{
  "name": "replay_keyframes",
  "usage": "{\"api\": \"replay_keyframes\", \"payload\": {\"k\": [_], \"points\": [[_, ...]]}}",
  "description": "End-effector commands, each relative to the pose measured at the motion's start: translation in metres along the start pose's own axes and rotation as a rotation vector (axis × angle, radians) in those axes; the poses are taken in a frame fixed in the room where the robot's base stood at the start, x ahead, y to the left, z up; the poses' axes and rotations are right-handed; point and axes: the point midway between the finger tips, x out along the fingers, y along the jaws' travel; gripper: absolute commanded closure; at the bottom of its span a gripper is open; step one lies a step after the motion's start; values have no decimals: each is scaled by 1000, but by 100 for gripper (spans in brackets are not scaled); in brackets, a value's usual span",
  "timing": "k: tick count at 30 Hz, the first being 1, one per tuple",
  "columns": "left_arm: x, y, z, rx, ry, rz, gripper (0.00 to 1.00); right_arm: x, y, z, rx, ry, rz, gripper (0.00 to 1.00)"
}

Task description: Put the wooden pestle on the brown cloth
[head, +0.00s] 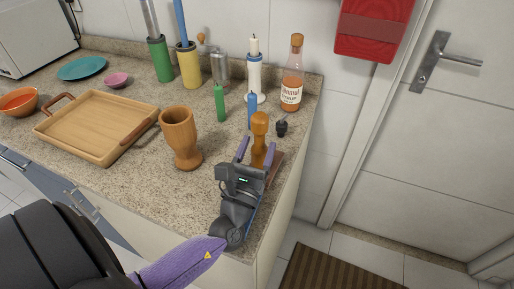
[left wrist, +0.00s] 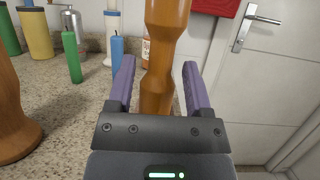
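In the left wrist view, the pestle (left wrist: 160,65) shows between the fingertips (left wrist: 160,82), with gaps on both sides. The brown cloth (head: 276,164) shows only as a small patch beside and behind the gripper. The pestle's foot is hidden by the gripper, so I cannot tell whether it touches the cloth.
A wooden mortar (head: 181,140) stands left of the gripper. Green (head: 220,103) and blue (head: 252,110) candles, a dark stopper (head: 282,128) and a syrup bottle (head: 292,80) stand behind. A wooden tray (head: 98,122) lies at left. The counter drops off close on the right.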

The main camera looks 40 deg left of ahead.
Motion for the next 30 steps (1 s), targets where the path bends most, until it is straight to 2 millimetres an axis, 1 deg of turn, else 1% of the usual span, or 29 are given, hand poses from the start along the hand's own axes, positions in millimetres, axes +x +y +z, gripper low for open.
{"api": "replay_keyframes", "payload": {"k": [7,9,11,14,17,27,30], "points": [[0,0,0,0,0,0,35,0,0,0,1,-1,1,0],[2,0,4,0,0,0,35,-5,1,0,1,0,1,0],[-5,0,2,1,3,-1,35,-2,1,0,1,-1,1,0],[-25,0,0,1,6,-2,35,1,0,1,1,-2,1,0],[-50,0,0,0,6,-2,35,5,0,2,2,-4,0,0],[-133,0,34,0,6,-2,35,1,0,1,1,-2,0,0],[-150,0,41,0,4,-1,35,1,0,1,1,-1,0,0]]}}
